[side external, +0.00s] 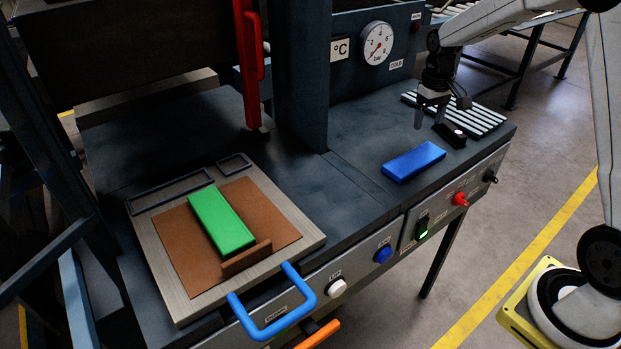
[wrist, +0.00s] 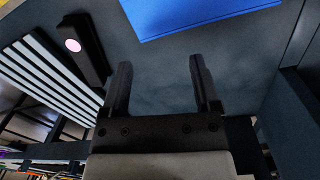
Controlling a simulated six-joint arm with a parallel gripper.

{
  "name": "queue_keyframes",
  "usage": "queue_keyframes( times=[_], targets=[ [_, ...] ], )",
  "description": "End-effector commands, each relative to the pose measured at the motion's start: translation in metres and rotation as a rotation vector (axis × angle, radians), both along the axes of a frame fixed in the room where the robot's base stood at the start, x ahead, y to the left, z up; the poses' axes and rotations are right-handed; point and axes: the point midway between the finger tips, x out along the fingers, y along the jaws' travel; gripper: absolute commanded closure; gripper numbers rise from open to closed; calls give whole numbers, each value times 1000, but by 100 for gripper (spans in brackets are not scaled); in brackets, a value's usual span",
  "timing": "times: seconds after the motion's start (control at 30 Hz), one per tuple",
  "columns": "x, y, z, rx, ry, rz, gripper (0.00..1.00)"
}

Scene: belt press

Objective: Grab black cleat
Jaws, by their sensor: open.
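The black cleat (side external: 451,135) is a small dark bar with a pale pinkish round spot on top. It lies on the dark bench top at the right, beside the white-slatted rack. In the wrist view the black cleat (wrist: 84,50) shows at the upper left, left of my fingers and outside the gap between them. My gripper (side external: 431,112) is open and points down, just left of the cleat in the side view. In the wrist view my gripper (wrist: 163,85) has nothing between its two dark fingers.
A blue block (side external: 413,161) lies in front of the gripper. The white-slatted rack (side external: 484,118) is behind the cleat. A green block (side external: 221,222) sits on a brown sheet on the tray (side external: 290,222) with a blue handle at the left. A dark column (side external: 302,75) stands between.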

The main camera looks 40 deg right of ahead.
Motion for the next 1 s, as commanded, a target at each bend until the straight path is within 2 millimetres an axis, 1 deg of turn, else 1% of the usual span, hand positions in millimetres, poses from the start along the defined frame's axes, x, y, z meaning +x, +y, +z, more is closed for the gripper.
queue_keyframes(
  times=[0.03,0.2,0.3,0.43,0.53,0.63,0.83,1.0],
  targets=[
    [4,-15,0,3,12,-16,21],
    [10,-60,4,20,58,-59,21],
    [11,-84,6,32,82,-82,21],
    [10,-107,9,43,103,-105,21],
    [9,-118,9,49,114,-115,21],
    [8,-123,10,54,120,-119,21],
    [8,-124,9,54,121,-120,21],
    [6,-123,-2,54,122,-120,21]
  ],
)
